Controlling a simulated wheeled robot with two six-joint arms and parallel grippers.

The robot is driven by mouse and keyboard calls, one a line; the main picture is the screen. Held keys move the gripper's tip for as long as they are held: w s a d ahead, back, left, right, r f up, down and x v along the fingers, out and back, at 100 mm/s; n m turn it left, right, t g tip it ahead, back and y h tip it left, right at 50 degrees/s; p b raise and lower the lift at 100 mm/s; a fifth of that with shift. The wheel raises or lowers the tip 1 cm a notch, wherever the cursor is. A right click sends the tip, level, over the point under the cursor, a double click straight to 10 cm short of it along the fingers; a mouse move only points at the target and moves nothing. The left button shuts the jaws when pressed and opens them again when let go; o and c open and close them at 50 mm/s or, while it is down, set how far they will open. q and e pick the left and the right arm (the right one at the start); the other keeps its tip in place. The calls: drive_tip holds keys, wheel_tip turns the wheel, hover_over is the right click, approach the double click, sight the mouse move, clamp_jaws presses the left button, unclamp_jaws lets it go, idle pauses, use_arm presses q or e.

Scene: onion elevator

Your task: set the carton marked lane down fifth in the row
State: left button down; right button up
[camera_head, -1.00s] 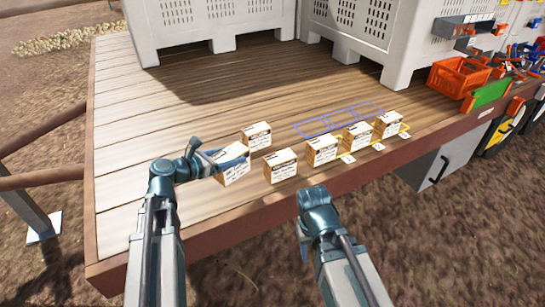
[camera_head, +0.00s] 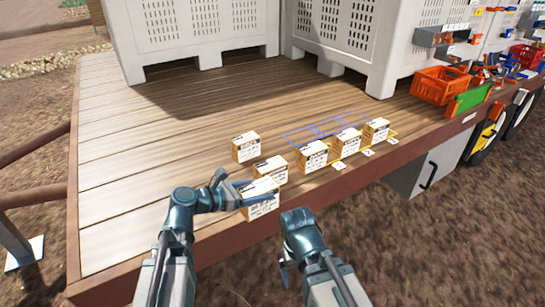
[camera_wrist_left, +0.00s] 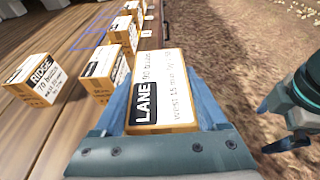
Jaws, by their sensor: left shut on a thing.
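My left gripper (camera_head: 243,194) is shut on the carton marked LANE (camera_head: 261,203), held near the front edge of the deck. The left wrist view shows its LANE label (camera_wrist_left: 146,103) between the fingers. Just behind it stands another carton (camera_head: 270,170), and the carton marked RIDGE (camera_wrist_left: 36,78) stands farther back (camera_head: 246,149). To the right, three cartons stand in a row: one (camera_head: 312,157), one (camera_head: 346,145) and one (camera_head: 376,131). My right gripper (camera_head: 285,276) hangs low off the front edge; its opening is unclear.
Two large pale bins (camera_head: 190,35) stand at the back. An orange crate (camera_head: 438,86) is at the right. The left deck is bare.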

use_arm(q)
drive_tip(key=shift+s+d, duration=0.35)
drive_tip(key=shift+d, duration=0.55)
drive_tip(key=w+a+f+b, duration=0.1)
drive_tip(key=w+a, duration=0.6)
drive_tip(key=a, duration=0.6)
drive_tip(key=shift+f, duration=0.2)
drive_tip(key=shift+a, duration=0.1)
drive_tip(key=f+b, duration=0.2)
drive_tip(key=a+f+b, duration=0.1)
drive_tip(key=shift+w, duration=0.25)
drive_tip(key=shift+f+b, duration=0.35)
drive_tip(key=shift+b, duration=0.15)
drive_tip(key=shift+f, duration=0.1)
unclamp_jaws()
